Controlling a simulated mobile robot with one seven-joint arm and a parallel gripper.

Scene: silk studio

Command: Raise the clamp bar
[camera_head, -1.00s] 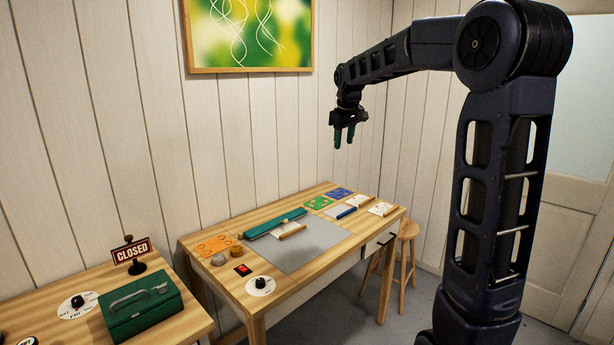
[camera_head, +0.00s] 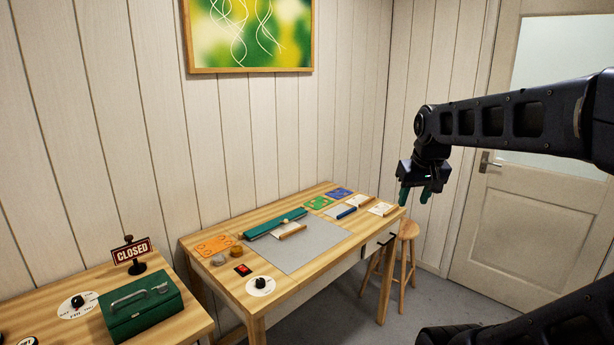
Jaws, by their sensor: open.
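The clamp bar (camera_head: 262,227) is a long green bar along the back edge of a grey mat on the right wooden table. It appears to lie low, close to the mat. A small wooden piece (camera_head: 290,231) with a pale block sits at its front. My gripper (camera_head: 414,195) has dark green fingers pointing down. It is open and empty, in the air beyond the right end of the table, well apart from the bar.
The grey mat (camera_head: 307,252) is mostly bare. A dial (camera_head: 261,285) and a red switch (camera_head: 243,269) sit at the table's front left. Coloured cards (camera_head: 318,203) lie at the far end. A stool (camera_head: 408,232) stands at right. A green box (camera_head: 142,308) is on the left table.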

